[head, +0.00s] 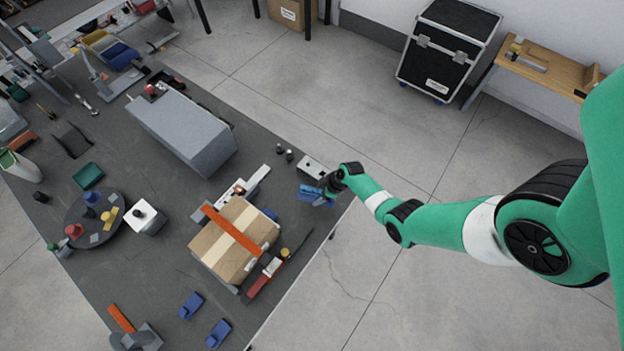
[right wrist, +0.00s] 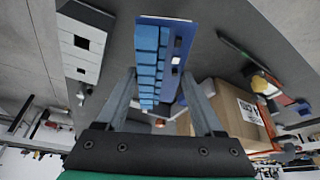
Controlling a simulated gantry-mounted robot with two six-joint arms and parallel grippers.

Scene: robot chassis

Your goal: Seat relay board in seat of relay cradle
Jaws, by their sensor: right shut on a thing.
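A blue relay board (head: 310,192) with a row of lighter blue blocks is at the table's right edge. In the right wrist view the board (right wrist: 152,50) sits between the two fingers of my right gripper (right wrist: 158,76). The gripper (head: 327,191) is shut on it. A pale block with dark openings (head: 313,168) lies just behind the board in the head view and at upper left in the right wrist view (right wrist: 82,45). I cannot tell for sure whether it is the relay cradle. Whether the board touches the table is unclear. My left gripper is not in view.
A taped cardboard box (head: 219,255) with an orange strap stands left of the gripper. A grey box (head: 181,129) stands farther back. Two blue pieces (head: 190,305) (head: 217,333) lie near the front edge. A round dark tray (head: 78,211) holds small parts.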

